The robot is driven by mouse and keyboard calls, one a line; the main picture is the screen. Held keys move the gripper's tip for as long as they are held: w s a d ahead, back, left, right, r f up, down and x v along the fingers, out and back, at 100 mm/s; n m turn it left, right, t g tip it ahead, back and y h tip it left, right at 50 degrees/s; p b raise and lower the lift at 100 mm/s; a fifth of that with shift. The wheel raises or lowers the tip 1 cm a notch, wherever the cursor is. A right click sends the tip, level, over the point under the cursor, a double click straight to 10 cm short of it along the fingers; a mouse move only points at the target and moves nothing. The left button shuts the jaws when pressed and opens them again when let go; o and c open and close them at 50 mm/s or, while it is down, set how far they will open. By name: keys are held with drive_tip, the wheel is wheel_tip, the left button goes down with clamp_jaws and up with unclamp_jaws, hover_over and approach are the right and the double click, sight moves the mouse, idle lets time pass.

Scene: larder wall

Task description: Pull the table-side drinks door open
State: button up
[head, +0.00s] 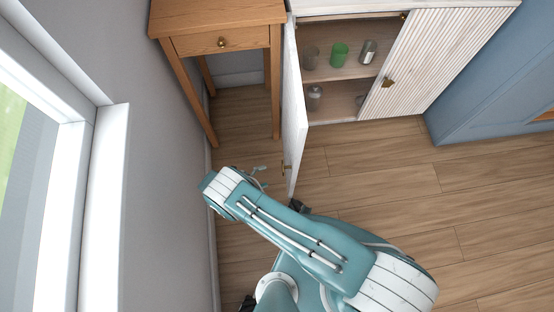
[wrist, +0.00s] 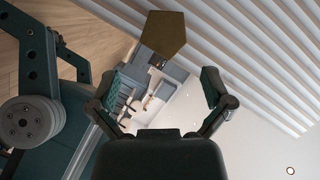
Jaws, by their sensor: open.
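The table-side drinks door (head: 294,110) stands swung out from the white cabinet, seen nearly edge-on in the head view. Its brass handle (head: 284,169) sits near its free edge. In the wrist view the ribbed white door face (wrist: 245,50) fills the upper right, and the brass handle (wrist: 163,33) shows beyond the fingertips. My gripper (head: 258,178) is just left of the door, on its outer side, close to the handle. The gripper's fingers (wrist: 165,92) are spread apart with nothing between them. Contact with the door cannot be told.
A wooden side table (head: 218,22) stands left of the cabinet. The other ribbed door (head: 425,60) is closed. The shelves (head: 340,72) hold a green cup (head: 339,54) and several glasses. A grey wall (head: 165,170) lies close on the left. The floor (head: 400,170) right of the open door is clear.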

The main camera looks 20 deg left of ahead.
drive_tip(key=v, duration=0.3)
drive_tip(key=shift+s+a, duration=0.2)
drive_tip(key=shift+s, duration=0.15)
idle(0.3)
